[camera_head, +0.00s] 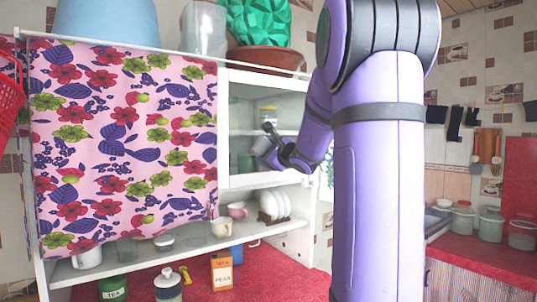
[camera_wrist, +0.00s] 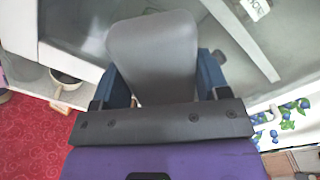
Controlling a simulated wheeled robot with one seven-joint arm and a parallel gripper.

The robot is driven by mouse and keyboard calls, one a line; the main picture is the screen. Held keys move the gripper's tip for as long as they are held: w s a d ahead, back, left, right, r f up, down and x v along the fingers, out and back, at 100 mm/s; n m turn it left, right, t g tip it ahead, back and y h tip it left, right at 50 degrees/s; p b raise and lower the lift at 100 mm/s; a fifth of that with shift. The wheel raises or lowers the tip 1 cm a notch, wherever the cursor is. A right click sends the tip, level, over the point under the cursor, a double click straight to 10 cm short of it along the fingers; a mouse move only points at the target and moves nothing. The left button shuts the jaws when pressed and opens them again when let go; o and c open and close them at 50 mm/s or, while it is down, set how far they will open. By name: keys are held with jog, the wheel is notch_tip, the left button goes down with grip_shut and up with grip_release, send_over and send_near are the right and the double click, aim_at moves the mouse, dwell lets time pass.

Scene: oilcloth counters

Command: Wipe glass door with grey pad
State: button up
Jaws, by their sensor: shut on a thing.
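My gripper (camera_wrist: 165,82) is shut on the grey pad (camera_wrist: 152,50), a flat rounded sheet standing out past the blue fingers in the wrist view. I cannot tell whether the pad touches the glass.
A floral curtain (camera_head: 125,140) covers the cabinet's left part. The lower shelf holds cups (camera_head: 222,227) and white plates (camera_head: 274,205). A red counter (camera_head: 285,262) below carries a tea tin (camera_head: 113,288) and a box (camera_head: 222,272).

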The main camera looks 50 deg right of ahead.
jog(key=shift+x, duration=1)
jog(key=shift+d, duration=0.1)
dwell(0.3)
jog(key=shift+s+d, duration=0.25)
jog(key=shift+d, duration=0.7)
jog(key=shift+s+d, duration=0.2)
jog(key=shift+d, duration=0.7)
jog(key=shift+a, duration=0.15)
jog(key=shift+w+a, duration=0.25)
jog(key=shift+a, duration=0.4)
jog(key=shift+w+a, duration=0.2)
jog(key=shift+a, duration=0.4)
jog(key=shift+w+a, duration=0.25)
jog(key=shift+a, duration=0.4)
jog(key=shift+s, duration=0.1)
jog(key=shift+v, duration=2.95)
